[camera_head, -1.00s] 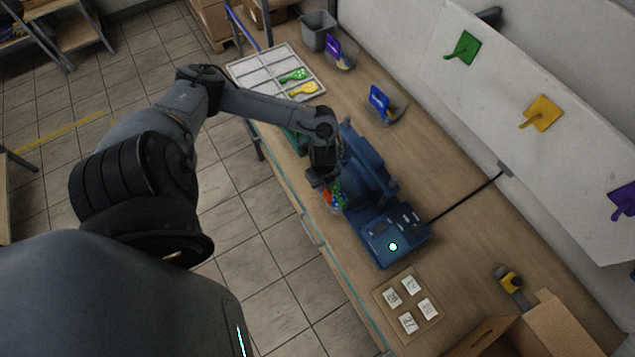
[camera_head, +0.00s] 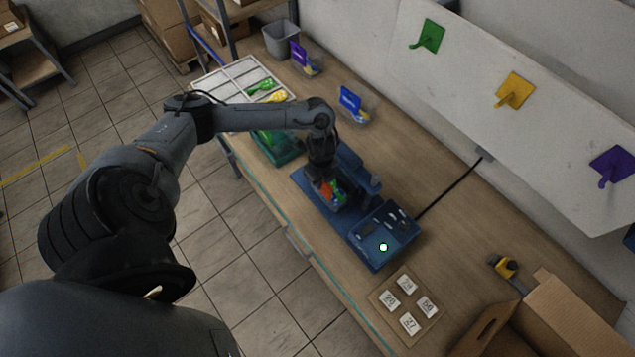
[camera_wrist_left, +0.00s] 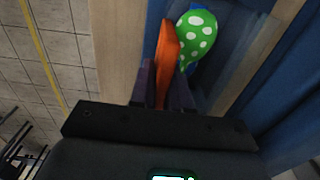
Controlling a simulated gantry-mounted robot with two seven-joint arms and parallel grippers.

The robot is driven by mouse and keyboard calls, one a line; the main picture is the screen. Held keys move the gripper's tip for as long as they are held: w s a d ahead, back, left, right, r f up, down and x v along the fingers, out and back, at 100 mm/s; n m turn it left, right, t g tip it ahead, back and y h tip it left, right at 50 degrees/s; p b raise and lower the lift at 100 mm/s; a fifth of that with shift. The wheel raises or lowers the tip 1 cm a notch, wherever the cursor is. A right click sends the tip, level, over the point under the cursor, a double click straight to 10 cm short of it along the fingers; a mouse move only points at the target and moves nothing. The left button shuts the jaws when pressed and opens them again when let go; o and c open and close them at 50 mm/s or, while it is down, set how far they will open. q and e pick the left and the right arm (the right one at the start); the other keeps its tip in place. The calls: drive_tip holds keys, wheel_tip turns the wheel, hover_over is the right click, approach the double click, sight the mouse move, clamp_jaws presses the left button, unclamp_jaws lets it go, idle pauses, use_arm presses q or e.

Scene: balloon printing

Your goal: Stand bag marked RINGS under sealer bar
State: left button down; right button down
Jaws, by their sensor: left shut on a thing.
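My left gripper (camera_head: 322,180) is shut on the orange header of a clear bag (camera_head: 338,196), pointing down. In the left wrist view the orange header (camera_wrist_left: 167,50) stands between the fingers, with a green white-dotted balloon (camera_wrist_left: 196,35) beside it. No marking on the bag is readable. The blue sealer (camera_head: 310,190) has its base under the bag and its control box (camera_head: 383,235) at the near right. The bag is upright over the base; I cannot tell whether it touches. The sealer bar is largely hidden by my arm. My right gripper is not in view.
Bags with a purple header (camera_head: 300,54) and a blue header (camera_head: 350,100) stand behind. A white divided tray (camera_head: 235,80) and green bin (camera_head: 282,150) are left.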

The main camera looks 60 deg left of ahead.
use_arm(q)
drive_tip(key=shift+w, duration=0.1)
drive_tip(key=c, duration=1)
unclamp_jaws()
drive_tip(key=s+r+p, duration=0.1)
drive_tip(key=r+p, duration=0.1)
drive_tip(key=p, duration=0.1)
drive_tip(key=s+r+p, duration=0.1)
drive_tip(key=r+p, duration=0.1)
drive_tip(key=p, duration=0.1)
drive_tip(key=s+r+p, duration=0.1)
drive_tip(key=r+p, duration=0.2)
drive_tip(key=shift+d, duration=0.25)
